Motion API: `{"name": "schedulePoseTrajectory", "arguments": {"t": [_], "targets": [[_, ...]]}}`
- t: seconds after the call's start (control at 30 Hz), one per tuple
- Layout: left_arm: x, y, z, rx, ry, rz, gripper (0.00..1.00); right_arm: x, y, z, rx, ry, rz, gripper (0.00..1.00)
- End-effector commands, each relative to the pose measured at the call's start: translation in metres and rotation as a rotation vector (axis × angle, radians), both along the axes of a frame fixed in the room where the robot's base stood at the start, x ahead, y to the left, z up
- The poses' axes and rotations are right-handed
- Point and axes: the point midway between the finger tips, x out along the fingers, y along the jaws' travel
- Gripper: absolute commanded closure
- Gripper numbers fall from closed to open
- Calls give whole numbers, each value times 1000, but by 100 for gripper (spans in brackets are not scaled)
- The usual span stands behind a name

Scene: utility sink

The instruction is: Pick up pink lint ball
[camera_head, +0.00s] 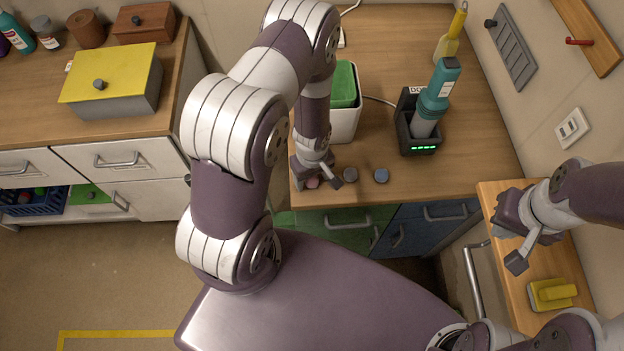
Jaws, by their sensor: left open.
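A small pink lint ball (313,183) lies near the front edge of the back counter. My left gripper (318,182) points down over it, with its jaws open and the ball showing between the fingertips. Whether a finger touches the ball, I cannot tell. A grey-brown lint ball (350,174) and a blue-grey one (381,176) lie just to the right of the gripper. My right gripper (508,241) is over the small wooden counter at the right, its fingers apart and nothing seen between them.
A white bin with a green liner (343,92) stands close behind my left gripper. A teal device in a black dock (420,130) stands to its right. A yellow-lidded box (115,85) sits on the left counter.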

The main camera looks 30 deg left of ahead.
Motion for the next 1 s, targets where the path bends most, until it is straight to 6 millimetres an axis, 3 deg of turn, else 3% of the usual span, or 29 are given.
{"name": "schedulePoseTrajectory", "arguments": {"t": [0.03, 0.07, 0.2, 0.23, 0.67, 0.83, 0.93, 1.0], "targets": [[0, 0, 0, 0, 0, 0, 33, 0, 0, 0, 0, 0, 0, 100], [0, 0, 0, 0, 0, 0, 39, 0, 0, 0, 0, 0, 0, 100], [0, 0, 1, 1, 1, 0, 85, 0, 0, 0, 0, 0, 0, 100], [0, 0, 1, 1, 1, 0, 92, 0, 0, 0, 0, 0, 0, 100], [0, 0, 3, 0, 0, 0, 94, 0, 0, 1, 0, 0, 0, 100], [0, 0, 21, 0, 0, -1, 94, 0, 0, 7, 0, 0, 0, 100], [0, 0, 44, 1, -1, 0, 94, 0, 0, 16, 0, 0, 0, 100], [-4, -13, 49, 0, 0, -6, 94, 0, 0, 10, 0, -1, 0, 100]]}}
